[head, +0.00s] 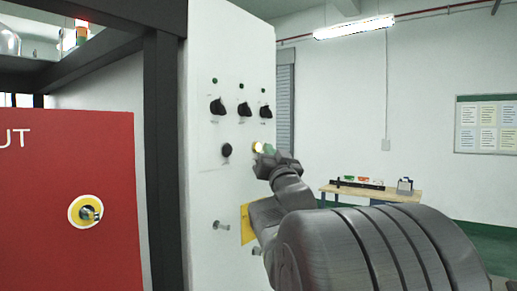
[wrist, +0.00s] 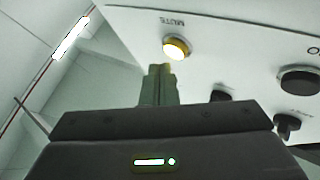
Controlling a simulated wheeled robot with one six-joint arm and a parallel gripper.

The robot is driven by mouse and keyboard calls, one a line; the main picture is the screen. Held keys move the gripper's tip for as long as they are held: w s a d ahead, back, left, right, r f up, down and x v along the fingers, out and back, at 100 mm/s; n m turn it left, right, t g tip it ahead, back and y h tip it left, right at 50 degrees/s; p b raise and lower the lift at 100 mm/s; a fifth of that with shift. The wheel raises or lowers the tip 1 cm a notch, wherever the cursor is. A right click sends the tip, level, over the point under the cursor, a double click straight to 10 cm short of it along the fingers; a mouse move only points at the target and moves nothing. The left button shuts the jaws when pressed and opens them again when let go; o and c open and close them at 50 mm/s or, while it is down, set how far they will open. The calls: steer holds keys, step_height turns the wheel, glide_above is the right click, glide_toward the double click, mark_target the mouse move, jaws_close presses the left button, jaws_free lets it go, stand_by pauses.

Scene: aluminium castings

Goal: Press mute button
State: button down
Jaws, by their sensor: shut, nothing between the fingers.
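The mute button (wrist: 175,48) is a round lit button with a yellow ring, under the label MUTE on the white panel in the wrist view. In the head view the lit mute button (head: 258,147) shows at the panel's right edge, just left of my gripper (head: 268,152). In the wrist view my gripper (wrist: 160,72) is shut and empty, its fingertips pointing at the button's lower edge. The fingertips look very close to the button; I cannot tell whether they touch it. In the head view my arm hides part of the panel's lower right.
The white panel (head: 212,180) carries several black knobs, such as one at the upper left (head: 217,106) and one beside the button (head: 226,150). A red box (head: 60,220) with a yellow-ringed switch stands at left. A workbench (head: 350,189) stands farther back.

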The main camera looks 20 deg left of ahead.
steer(key=shift+a, duration=0.1)
steer(key=shift+w+a+b, duration=0.2)
steer(key=shift+a+b, duration=0.15)
steer(key=shift+w+a, duration=0.1)
steer(key=shift+a, duration=0.3)
stand_by(0.8)
steer(key=shift+d+b, duration=0.1)
steer(key=shift+b, duration=0.2)
steer(key=shift+s+d, duration=0.25)
steer(key=shift+d, duration=0.45)
steer(key=shift+b, duration=0.3)
steer(key=d, duration=0.1)
steer(key=s+d, duration=0.1)
steer(key=d, duration=0.2)
steer(key=shift+s+d, duration=0.35)
steer(key=shift+s, duration=0.05)
